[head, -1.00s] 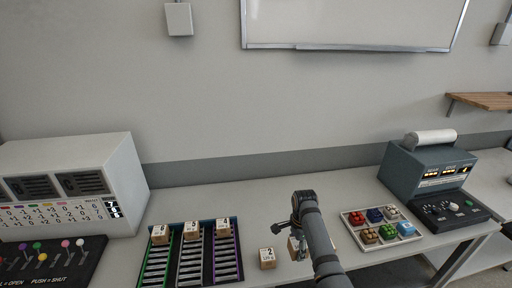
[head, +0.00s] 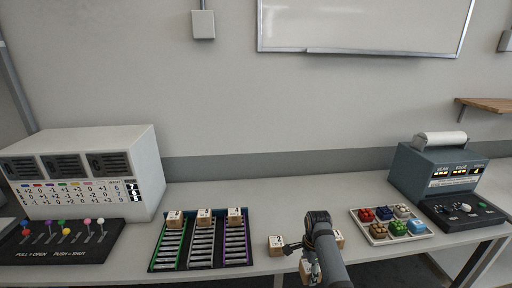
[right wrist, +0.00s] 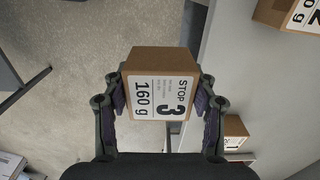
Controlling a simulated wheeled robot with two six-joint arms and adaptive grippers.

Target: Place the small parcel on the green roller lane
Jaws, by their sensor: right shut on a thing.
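My right gripper (right wrist: 160,100) is shut on a cardboard parcel (right wrist: 160,88) labelled "STOP 3, 160 g", gripped by its sides. In the head view this parcel (head: 309,272) shows partly behind my right arm, near the table's front edge. The wrist view has floor behind it. The green roller lane (head: 170,252) is the leftmost of three lanes in a dark rack, left of my gripper; a parcel (head: 174,219) sits at its far end. Which parcel is the small one, I cannot tell for sure. My left gripper is out of view.
A parcel marked 2 (head: 276,244) stands between rack and arm; another parcel (head: 339,238) is half hidden behind the arm. Parcels also sit atop the middle lane (head: 204,217) and purple lane (head: 237,216). A tray of coloured items (head: 371,232) is at right, a lever panel (head: 62,246) at left.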

